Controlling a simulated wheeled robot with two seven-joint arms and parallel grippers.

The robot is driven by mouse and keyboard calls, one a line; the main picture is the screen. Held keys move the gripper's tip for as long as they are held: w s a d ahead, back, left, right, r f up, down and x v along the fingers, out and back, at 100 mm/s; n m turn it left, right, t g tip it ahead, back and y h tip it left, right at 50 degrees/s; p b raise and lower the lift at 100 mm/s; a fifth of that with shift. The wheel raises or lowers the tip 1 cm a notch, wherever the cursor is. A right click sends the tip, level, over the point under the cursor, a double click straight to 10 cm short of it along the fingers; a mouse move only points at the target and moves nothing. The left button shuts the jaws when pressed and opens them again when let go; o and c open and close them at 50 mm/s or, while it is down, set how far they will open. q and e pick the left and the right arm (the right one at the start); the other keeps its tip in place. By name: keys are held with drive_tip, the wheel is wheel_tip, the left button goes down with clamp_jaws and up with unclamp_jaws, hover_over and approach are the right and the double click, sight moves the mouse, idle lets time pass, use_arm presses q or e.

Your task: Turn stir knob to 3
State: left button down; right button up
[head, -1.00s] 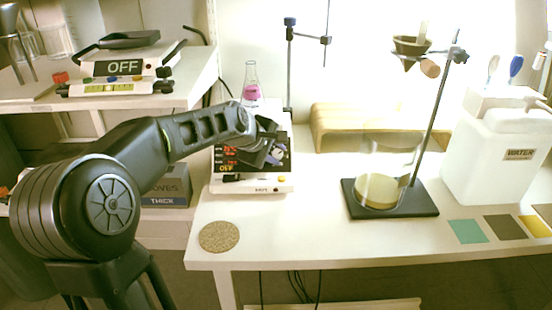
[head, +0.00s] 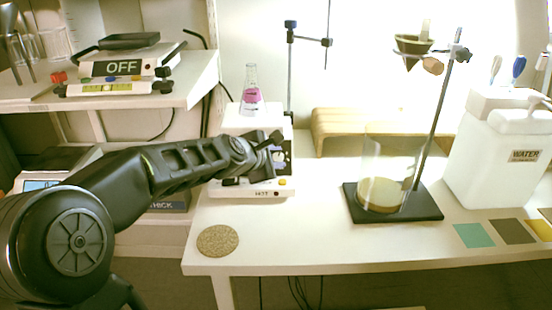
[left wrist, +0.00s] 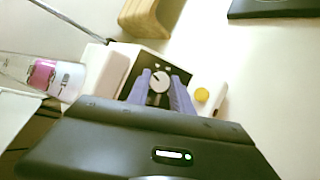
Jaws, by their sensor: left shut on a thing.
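The stirrer hotplate (head: 262,190) stands at the left of the white bench, with a flask of pink liquid (head: 250,94) on top. My left gripper (head: 272,150) is at its front panel, and the arm hides most of that panel and its display. In the left wrist view, the white round knob (left wrist: 159,82) with a dark pointer mark sits on the black panel (left wrist: 143,62). The purple fingers of my left gripper (left wrist: 160,88) are shut on it from both sides. The number the pointer stands at is too small to read. My right gripper is not in view.
A glass beaker (head: 384,170) on a dark stand base (head: 425,205), a white water container (head: 495,160) and coloured squares (head: 473,235) are to the right. A round cork mat (head: 218,240) lies in front. Another device reading OFF (head: 122,68) is on the left shelf.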

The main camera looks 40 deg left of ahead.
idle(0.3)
use_arm(q)
drive_tip(key=c, duration=1.1)
unclamp_jaws()
drive_tip(key=p+v, duration=0.2)
drive_tip(key=v, duration=0.5)
drive_tip(key=shift+r, duration=0.1)
drive_tip(key=shift+s+p, duration=0.3)
drive_tip(key=shift+s, duration=0.05)
